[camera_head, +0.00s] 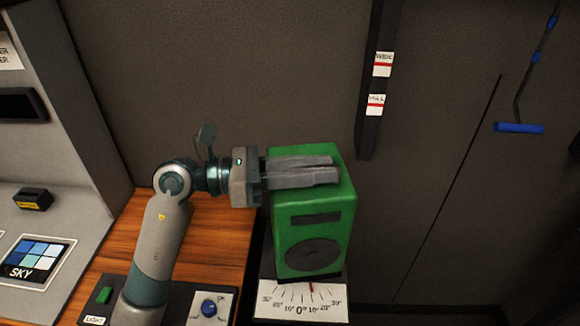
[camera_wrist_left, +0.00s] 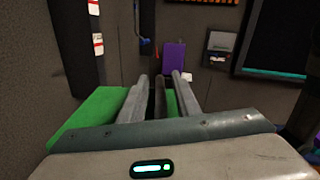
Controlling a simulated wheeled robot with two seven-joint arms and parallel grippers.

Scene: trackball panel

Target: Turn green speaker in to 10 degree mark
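The green speaker (camera_head: 312,222) stands upright at the middle of the head view, its round cone facing me. A white degree scale (camera_head: 301,301) lies at its foot, with 0 in the middle and 10, 20 and 30 on each side. A red line on it lies right of the 0, near the right-hand 10; I cannot read it exactly. My left gripper (camera_head: 318,170) reaches over the speaker's top from the left. In the left wrist view its fingers (camera_wrist_left: 160,95) are parted, with a strip of green between them. I cannot tell whether they touch the speaker. My right gripper is out of view.
A wooden surface (camera_head: 217,235) lies left of the speaker. A panel with a green button (camera_head: 103,295) and a blue trackball (camera_head: 209,307) is at the lower left. A dark post (camera_head: 371,130) with labels stands behind. The left wrist view shows a purple box (camera_wrist_left: 174,57).

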